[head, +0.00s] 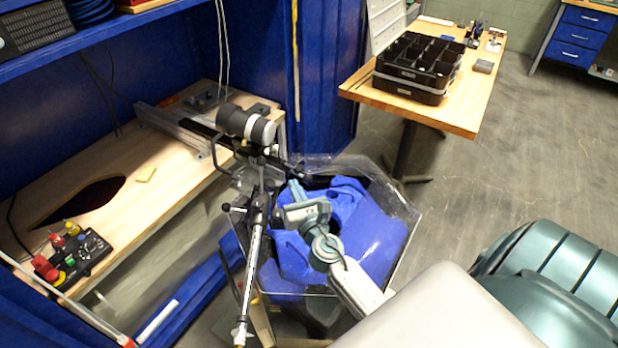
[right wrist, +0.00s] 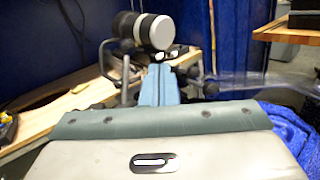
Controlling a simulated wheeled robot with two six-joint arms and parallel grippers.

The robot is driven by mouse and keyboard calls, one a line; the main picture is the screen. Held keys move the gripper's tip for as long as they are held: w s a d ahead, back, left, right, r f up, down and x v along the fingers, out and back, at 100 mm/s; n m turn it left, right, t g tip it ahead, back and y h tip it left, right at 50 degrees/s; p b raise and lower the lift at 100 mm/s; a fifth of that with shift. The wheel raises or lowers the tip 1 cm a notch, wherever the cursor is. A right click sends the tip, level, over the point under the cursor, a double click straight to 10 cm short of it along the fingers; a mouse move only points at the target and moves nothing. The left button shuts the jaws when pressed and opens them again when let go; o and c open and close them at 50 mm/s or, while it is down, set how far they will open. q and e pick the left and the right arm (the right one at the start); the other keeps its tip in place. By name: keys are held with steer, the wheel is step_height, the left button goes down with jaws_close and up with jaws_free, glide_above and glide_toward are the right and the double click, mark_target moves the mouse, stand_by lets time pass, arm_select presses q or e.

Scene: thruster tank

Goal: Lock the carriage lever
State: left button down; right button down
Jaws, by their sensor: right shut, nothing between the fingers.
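The carriage assembly (head: 262,172) stands at the tank's left rim, at the end of a rail (head: 178,126), with a black and white cylinder (head: 246,124) on top. A bent grey handle (head: 214,150) shows on its left side, and also in the right wrist view (right wrist: 102,58). A short lever with a black knob (head: 227,207) sticks out lower, by the striped pole (head: 250,280). I cannot tell which is the carriage lever or whether it is locked. My right gripper (head: 294,190) is shut and empty, right of the assembly; its fingers (right wrist: 160,84) point toward it. My left gripper is out of view.
The clear-walled tank (head: 400,245) holds blue material (head: 372,228) below my right gripper. A wooden bench (head: 160,195) carries a control box (head: 80,258) at left. A table (head: 465,115) with a black divided bin (head: 418,62) stands behind. Floor is open at right.

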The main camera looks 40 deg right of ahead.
steer(key=w+d+n+g+y+b, duration=0.1)
steer(key=w+d+n+y+b, duration=0.2)
steer(key=n+y, duration=0.55)
steer(key=n+g+y+b, duration=0.2)
steer(key=n+g+y, duration=0.3)
steer(key=g, duration=0.6)
glide_toward(291, 166)
steer(key=s+d+h, duration=0.2)
steer(key=s+d, duration=0.3)
steer(key=s, duration=0.3)
steer(key=shift+n+y, duration=0.25)
steer(key=x, duration=0.2)
steer(key=p+x, duration=0.1)
steer(key=x, duration=0.2)
steer(key=p+x, duration=0.1)
steer(key=x, duration=0.2)
steer(key=shift+w+r, duration=0.3)
steer(key=shift+r, duration=0.05)
steer(key=shift+w+a+r+p, duration=0.1)
steer(key=shift+w+a+p, duration=1.25)
steer(key=shift+a, duration=0.25)
